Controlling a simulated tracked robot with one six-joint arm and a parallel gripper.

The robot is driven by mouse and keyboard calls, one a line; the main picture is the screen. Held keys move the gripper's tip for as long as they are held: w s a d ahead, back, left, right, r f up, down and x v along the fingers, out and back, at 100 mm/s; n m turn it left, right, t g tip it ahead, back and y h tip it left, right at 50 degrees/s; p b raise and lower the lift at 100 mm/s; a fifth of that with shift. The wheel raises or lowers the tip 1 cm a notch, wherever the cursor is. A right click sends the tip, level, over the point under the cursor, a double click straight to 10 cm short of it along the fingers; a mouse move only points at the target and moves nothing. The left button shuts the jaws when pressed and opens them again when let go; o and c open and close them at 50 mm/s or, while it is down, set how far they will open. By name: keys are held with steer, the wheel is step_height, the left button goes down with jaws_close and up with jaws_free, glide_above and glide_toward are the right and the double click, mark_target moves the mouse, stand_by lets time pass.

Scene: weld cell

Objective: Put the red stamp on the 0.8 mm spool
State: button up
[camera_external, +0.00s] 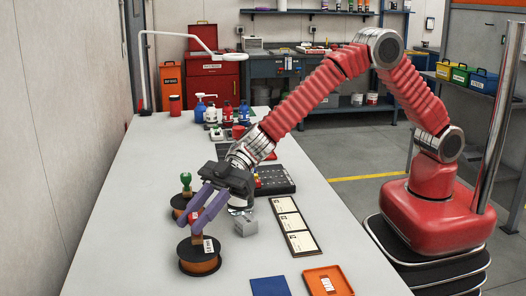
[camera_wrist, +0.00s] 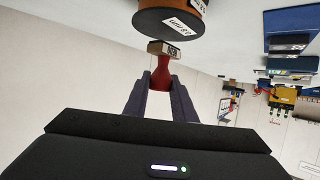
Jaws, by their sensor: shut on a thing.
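My gripper (camera_external: 197,226) has its purple fingers shut on the red stamp (camera_external: 196,238), which hangs handle up over the front spool (camera_external: 200,264). In the wrist view my gripper (camera_wrist: 161,78) grips the red handle of the stamp (camera_wrist: 160,66), with its wooden block at the far end. The front spool is orange-brown with dark flanges and a white label; it also shows at the top of the wrist view (camera_wrist: 165,26). The label print is too small to read surely. Whether the block touches the spool top, I cannot tell.
A second spool (camera_external: 178,206) bears a green stamp (camera_external: 186,182) just behind. Bottles stand farther back. The table's left front is clear.

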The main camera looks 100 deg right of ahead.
steer(key=shift+f, duration=0.95)
steer(key=o, duration=1)
steer(key=shift+f, duration=0.1)
steer(key=shift+v, duration=0.8)
steer(key=shift+s+d+r, duration=0.25)
steer(key=shift+r, duration=0.2)
steer(key=shift+s+d+r, duration=0.25)
steer(key=shift+r, duration=0.25)
step_height(320, 180, up, 6)
steer(key=shift+f, duration=0.1)
